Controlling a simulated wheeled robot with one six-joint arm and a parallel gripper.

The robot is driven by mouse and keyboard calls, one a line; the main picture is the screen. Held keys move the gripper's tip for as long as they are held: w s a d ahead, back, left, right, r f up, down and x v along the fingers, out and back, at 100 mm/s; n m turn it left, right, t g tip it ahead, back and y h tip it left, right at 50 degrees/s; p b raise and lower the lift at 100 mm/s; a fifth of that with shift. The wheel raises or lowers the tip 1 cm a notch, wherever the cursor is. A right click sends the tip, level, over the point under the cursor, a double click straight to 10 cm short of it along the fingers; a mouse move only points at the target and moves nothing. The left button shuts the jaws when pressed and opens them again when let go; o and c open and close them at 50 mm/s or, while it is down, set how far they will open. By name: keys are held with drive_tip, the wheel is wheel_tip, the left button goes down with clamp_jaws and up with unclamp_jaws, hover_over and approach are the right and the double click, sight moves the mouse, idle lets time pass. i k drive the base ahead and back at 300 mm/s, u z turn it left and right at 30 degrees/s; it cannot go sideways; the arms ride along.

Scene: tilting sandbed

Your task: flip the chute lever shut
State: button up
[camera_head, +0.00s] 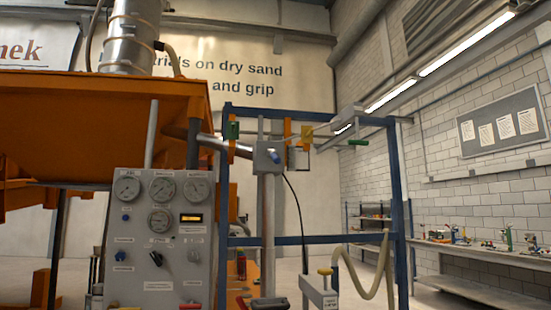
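I cannot tell for certain which part is the chute lever. A grey pipe (205,139) runs from the orange sandbed to a grey box (268,158) on an upright post. On the blue frame beside it are a green-handled part (233,130), an orange part (288,128), a yellow part (307,133) and a rod with a green grip (358,142) pointing right. A grey bar (343,129) lies just above that rod. These parts are small and overlap, so their open or shut position is unclear. My gripper is not in view.
A grey gauge panel (160,240) with knobs and a display stands at front left below the orange sandbed (110,95). The blue frame (398,200) spans the middle. A beige hose (365,292) hangs at its lower right. A cluttered bench (480,249) lines the right wall.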

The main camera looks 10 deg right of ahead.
sight(271, 153)
drive_tip(key=u, duration=1.85)
drive_tip(key=i, duration=1.15)
drive_tip(key=z, duration=2.15)
